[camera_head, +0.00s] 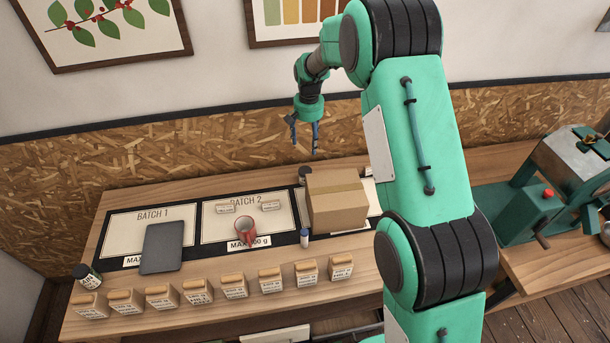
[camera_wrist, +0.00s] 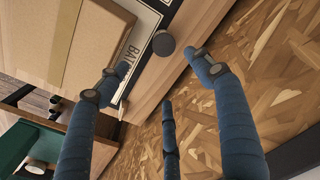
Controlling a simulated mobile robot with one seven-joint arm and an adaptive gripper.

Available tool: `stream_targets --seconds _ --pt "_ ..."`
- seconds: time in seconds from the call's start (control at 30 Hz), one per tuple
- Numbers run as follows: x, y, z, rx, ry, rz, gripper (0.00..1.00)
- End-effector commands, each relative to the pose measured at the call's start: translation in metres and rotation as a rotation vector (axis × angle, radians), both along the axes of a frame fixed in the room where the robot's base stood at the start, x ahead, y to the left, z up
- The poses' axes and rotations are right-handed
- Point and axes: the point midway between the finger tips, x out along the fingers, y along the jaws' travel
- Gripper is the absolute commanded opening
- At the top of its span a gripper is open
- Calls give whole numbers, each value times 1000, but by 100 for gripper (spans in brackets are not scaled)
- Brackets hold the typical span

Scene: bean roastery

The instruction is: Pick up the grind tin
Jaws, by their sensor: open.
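A small dark round tin (camera_head: 305,174) stands at the back of the bench, just behind a cardboard box that hides part of it. I take it for the grind tin, though no label is readable. In the wrist view the dark round top of the tin (camera_wrist: 163,44) shows just beyond the fingertips, close to the bench's back edge. My gripper (camera_head: 304,137) hangs above the tin, pointing down with its fingers spread. In the wrist view my gripper (camera_wrist: 160,76) is open and empty, with nothing between its fingers.
The cardboard box (camera_head: 336,203) stands close in front of the tin. The OSB wall (camera_wrist: 255,85) runs close behind the bench. A dark jar (camera_head: 86,275) stands at the left end.

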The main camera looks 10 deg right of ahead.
Motion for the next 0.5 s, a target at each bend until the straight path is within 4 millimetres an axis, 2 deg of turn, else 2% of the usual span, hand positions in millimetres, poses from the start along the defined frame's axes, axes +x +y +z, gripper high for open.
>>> stream_targets --seconds 0.1,0.2,0.5 --pt "10 2 -24 -1 18 -9 67" --pt "16 2 -37 -1 27 -16 67" --pt "19 3 -46 0 32 -20 67"
